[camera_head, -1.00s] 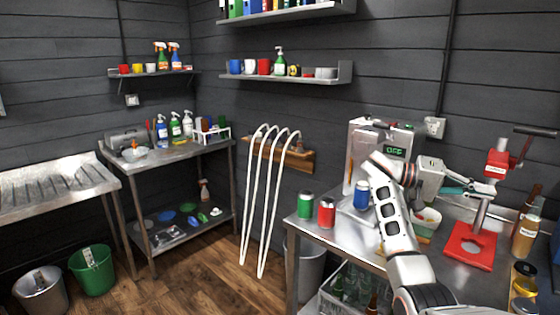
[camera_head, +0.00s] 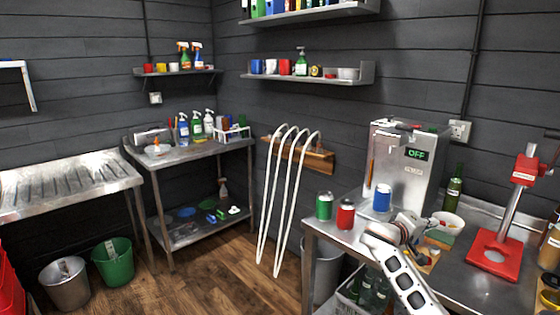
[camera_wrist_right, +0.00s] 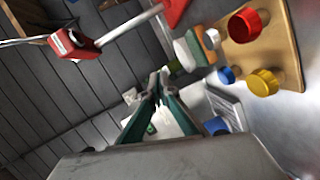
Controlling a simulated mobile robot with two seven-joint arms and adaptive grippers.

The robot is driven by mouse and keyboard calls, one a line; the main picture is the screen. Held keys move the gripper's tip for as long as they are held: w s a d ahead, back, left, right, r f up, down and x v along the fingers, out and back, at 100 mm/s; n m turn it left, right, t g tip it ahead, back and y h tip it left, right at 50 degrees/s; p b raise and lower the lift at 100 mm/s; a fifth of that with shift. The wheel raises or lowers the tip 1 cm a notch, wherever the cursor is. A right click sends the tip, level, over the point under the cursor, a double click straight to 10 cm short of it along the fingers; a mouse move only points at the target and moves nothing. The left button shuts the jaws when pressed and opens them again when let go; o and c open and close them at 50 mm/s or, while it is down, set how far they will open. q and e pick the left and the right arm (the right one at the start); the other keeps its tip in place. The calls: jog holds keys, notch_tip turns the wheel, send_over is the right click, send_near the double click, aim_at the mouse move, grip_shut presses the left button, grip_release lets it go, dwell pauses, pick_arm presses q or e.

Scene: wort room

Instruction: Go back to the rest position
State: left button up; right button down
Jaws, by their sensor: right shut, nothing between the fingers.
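My right arm (camera_head: 402,277) comes up from the bottom right in the head view, low in front of the steel table. Its gripper (camera_wrist_right: 158,88) shows in the wrist view with its two green-sided fingers brought together at the tips and nothing between them. In the head view the gripper is small and mostly hidden behind the wrist, close to the table items. My left gripper is out of both views.
Near my right wrist stand a green can (camera_head: 324,206), a red can (camera_head: 346,214), a blue can (camera_head: 382,198) and a white bowl (camera_head: 449,221). Behind is a machine (camera_head: 412,178) reading OFF. A red stand (camera_head: 494,252) is to the right.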

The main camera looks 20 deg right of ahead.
jog(key=w+a+f+n+t+y, duration=0.3)
jog(key=w+a+t+y, duration=0.45)
jog(key=w+a, duration=0.5)
jog(key=w+a+r+n+t+y, duration=0.2)
jog(key=w+a+r+t+y, duration=0.45)
jog(key=a, duration=0.25)
jog(key=s+a+f+g+y, duration=0.1)
jog(key=s+a+f+g, duration=0.1)
jog(key=s+a+f, duration=0.65)
jog(key=s+a+f+g+y, duration=0.1)
jog(key=s+a+f, duration=0.2)
jog(key=s+f, duration=1.05)
jog(key=s+a+f+g, duration=0.1)
jog(key=s+a+f, duration=0.2)
jog(key=s+f, duration=0.2)
jog(key=s+a+f+g+y, duration=0.1)
jog(key=s+a+f, duration=0.3)
jog(key=s, duration=0.8)
jog(key=s+a+f+g, duration=0.2)
jog(key=s+a+f, duration=0.1)
jog(key=s+f, duration=0.4)
jog(key=shift+s+a+m+y, duration=0.2)
jog(key=shift+s+m+y, duration=0.15)
jog(key=shift+s, duration=0.55)
jog(key=shift+f, duration=0.1)
